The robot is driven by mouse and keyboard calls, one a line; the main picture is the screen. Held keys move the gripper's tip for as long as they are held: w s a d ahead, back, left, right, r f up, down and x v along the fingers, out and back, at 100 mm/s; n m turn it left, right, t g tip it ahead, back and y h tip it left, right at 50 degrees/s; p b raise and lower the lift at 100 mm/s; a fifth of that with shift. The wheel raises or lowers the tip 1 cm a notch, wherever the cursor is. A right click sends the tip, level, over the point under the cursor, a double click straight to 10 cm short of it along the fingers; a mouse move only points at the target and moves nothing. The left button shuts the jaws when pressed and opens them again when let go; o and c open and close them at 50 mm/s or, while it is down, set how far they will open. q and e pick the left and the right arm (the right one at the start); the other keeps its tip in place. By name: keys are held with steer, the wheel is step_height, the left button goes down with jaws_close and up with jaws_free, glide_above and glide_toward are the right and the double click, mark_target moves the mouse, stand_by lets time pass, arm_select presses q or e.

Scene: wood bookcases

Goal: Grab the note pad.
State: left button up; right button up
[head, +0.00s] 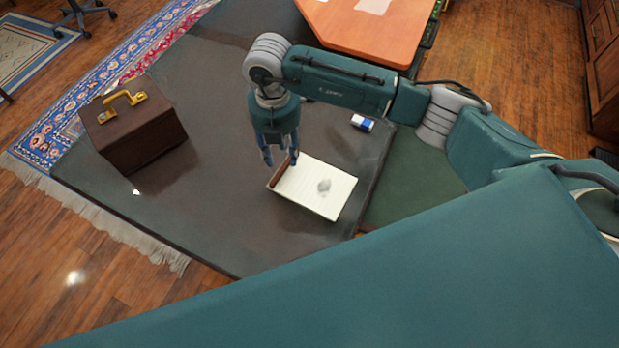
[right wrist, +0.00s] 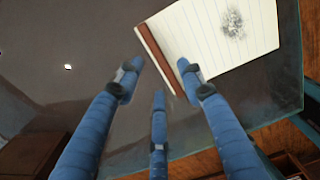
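The note pad (head: 308,193) has lined cream pages, a brown binding strip along one edge and a grey smudge. It lies flat on the dark table, and its bound edge shows at the top of the right wrist view (right wrist: 212,32). My right gripper (head: 280,160) points down at the pad's bound, upper-left edge in the head view. Its three blue fingers (right wrist: 160,72) are spread, with nothing between them. One fingertip overlaps the brown strip in both views; I cannot tell whether it touches. My left gripper is not in view.
The dark table (head: 215,215) also bears a brown case (head: 140,135) with a yellow handle at the left. An orange-brown tabletop (head: 370,30) stands at the back. The table between case and pad is clear.

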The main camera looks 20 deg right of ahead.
steer(key=f, duration=0.2)
steer(key=shift+s+f+p, duration=0.2)
steer(key=shift+f+p, duration=0.1)
steer(key=shift+w+f, duration=0.1)
steer(key=shift+f, duration=0.45)
jaws_close()
steer(key=shift+r, duration=0.15)
